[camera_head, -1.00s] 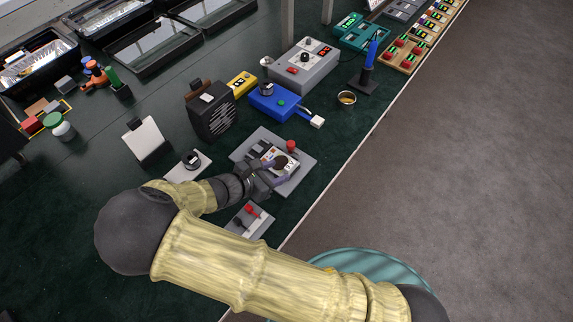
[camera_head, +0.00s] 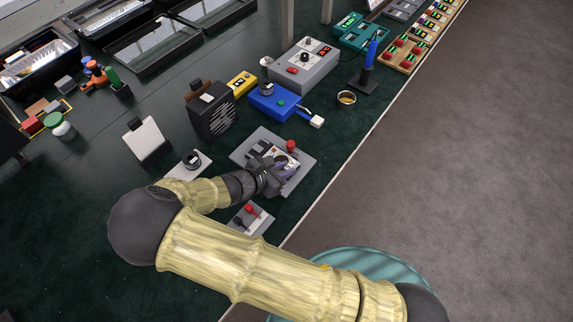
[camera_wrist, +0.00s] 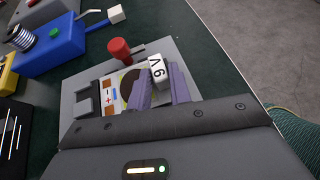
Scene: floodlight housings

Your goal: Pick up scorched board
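The scorched board (camera_wrist: 112,98) is a pale board with a dark brown round patch. It lies in a grey fixture (camera_wrist: 78,108) on the bench, and in the head view the board (camera_head: 291,152) is partly covered by my gripper (camera_head: 276,166). In the wrist view, the two purple fingers of my gripper (camera_wrist: 160,85) stand apart over the board's right part. A white block marked with a 9 and a V (camera_wrist: 157,70) shows between the fingertips. I cannot tell whether the fingers touch it. The fingers hide part of the board.
A red knob (camera_wrist: 120,49) stands on the fixture beside the board. A blue box (camera_head: 273,100) with a white-ended lead and a black speaker-like box (camera_head: 211,113) stand behind. A grey block with red and black plugs (camera_head: 250,219) is in front. The bench edge is close on the right.

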